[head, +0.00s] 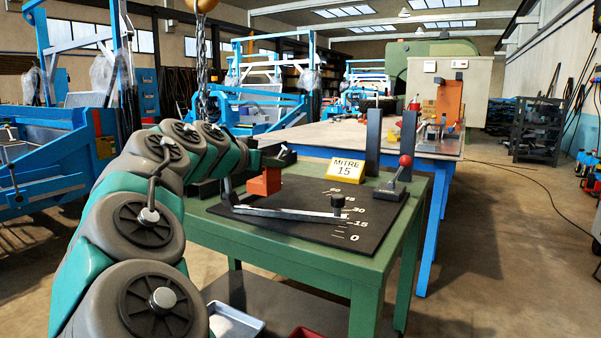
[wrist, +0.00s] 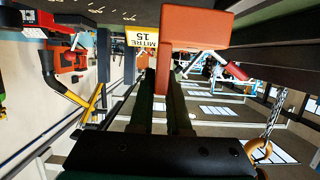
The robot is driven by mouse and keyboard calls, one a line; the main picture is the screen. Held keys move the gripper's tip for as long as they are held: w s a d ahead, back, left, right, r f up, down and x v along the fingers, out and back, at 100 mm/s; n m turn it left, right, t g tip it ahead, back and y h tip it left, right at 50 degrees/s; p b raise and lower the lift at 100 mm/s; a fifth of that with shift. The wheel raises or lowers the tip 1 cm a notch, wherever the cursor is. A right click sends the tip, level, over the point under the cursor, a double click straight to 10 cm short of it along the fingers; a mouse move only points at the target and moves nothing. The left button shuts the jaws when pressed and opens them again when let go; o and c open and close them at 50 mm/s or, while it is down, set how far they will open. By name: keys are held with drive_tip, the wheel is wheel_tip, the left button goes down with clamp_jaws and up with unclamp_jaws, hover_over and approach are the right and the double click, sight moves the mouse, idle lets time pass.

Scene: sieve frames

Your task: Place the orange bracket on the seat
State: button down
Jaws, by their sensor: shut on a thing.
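The orange bracket (head: 265,182) hangs in my gripper (head: 281,156) above the back left of the black mitre board. In the wrist view the bracket (wrist: 195,28) looks L-shaped, with one leg between the two fingers of my gripper (wrist: 163,88). The black board (head: 310,237) lies on a green table and carries angle marks. A grey metal bar (head: 285,213) with a black knob (head: 338,201) lies angled across it. The bracket appears apart from the bar and board. I cannot tell which part is the seat.
A yellow sign reading MITRE 15 (head: 346,168) stands at the board's back. Two dark posts (head: 373,140) rise behind it. A red-knobbed lever clamp (head: 400,172) stands on the right. The green table's (head: 345,268) front strip is clear.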

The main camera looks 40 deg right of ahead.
drive_tip(key=shift+r+p+x, duration=0.15)
drive_tip(key=shift+p+x, duration=0.15)
drive_tip(key=shift+x, duration=2.15)
drive_tip(key=shift+r+p+x, duration=0.15)
drive_tip(key=shift+p+x, duration=0.15)
drive_tip(key=shift+x, duration=2.1)
drive_tip(key=shift+r+p+x, duration=0.15)
drive_tip(key=shift+p+x, duration=0.15)
drive_tip(key=shift+x, duration=2.15)
drive_tip(key=shift+w+d+f, duration=0.1)
drive_tip(key=shift+w+f, duration=0.05)
drive_tip(key=c, duration=0.9)
unclamp_jaws()
drive_tip(key=shift+r, duration=0.2)
drive_tip(key=b+v, duration=0.1)
drive_tip(key=v, duration=1.1)
